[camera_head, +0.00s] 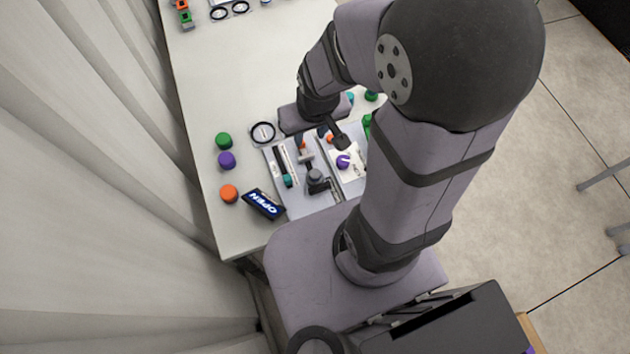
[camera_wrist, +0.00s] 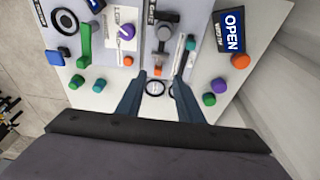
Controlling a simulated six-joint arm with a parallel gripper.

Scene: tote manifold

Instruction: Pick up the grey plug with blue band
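I cannot single out a grey plug with a blue band in either view. A grey knob-like fitting (camera_wrist: 165,33) stands on the grey panel (camera_head: 294,199) in front of my gripper, and no blue band shows on it. My gripper (camera_wrist: 161,78) is open and empty in the wrist view, with its two dark fingers apart and pointing at the panel's edge. A black-rimmed ring (camera_wrist: 155,88) shows between the fingers, and a small orange part (camera_wrist: 157,70) lies just beyond it. My arm hides part of the panel in the head view.
Green (camera_head: 223,140), purple (camera_head: 227,160) and orange (camera_head: 229,193) caps stand left of the panel. An OPEN sign (camera_head: 264,204) lies near the table's front edge. A purple dial (camera_wrist: 127,32) and a green handle (camera_wrist: 84,45) are on the panel. The table's middle is clear.

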